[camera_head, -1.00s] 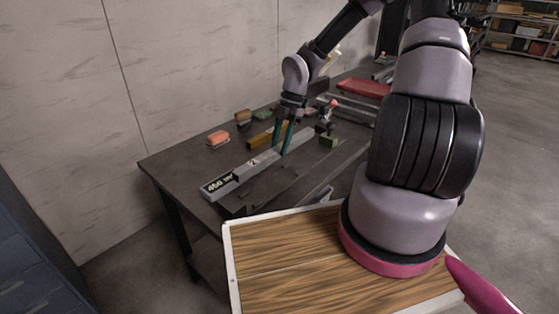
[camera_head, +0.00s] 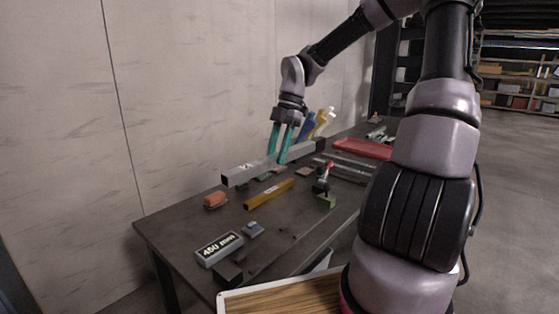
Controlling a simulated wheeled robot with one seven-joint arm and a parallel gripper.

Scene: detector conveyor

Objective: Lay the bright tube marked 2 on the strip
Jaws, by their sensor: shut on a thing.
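My gripper (camera_head: 279,148) is shut on a bright grey square tube (camera_head: 295,150), gripping it near its middle. The tube is level and hangs above the far part of the workbench. Its near end carries a small pale mark that looks like a 2, too small to read surely. A flat red strip-like piece (camera_head: 362,149) lies farther back on the right, apart from the tube. I cannot tell surely whether it is the strip.
On the workbench (camera_head: 190,232) are a 450 mm sign (camera_head: 219,249), a small grey block (camera_head: 253,229), a brass-coloured bar (camera_head: 269,193), an orange block (camera_head: 214,200) and a red-knobbed clamp (camera_head: 325,186). Blue and yellow things (camera_head: 322,122) stand behind the tube.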

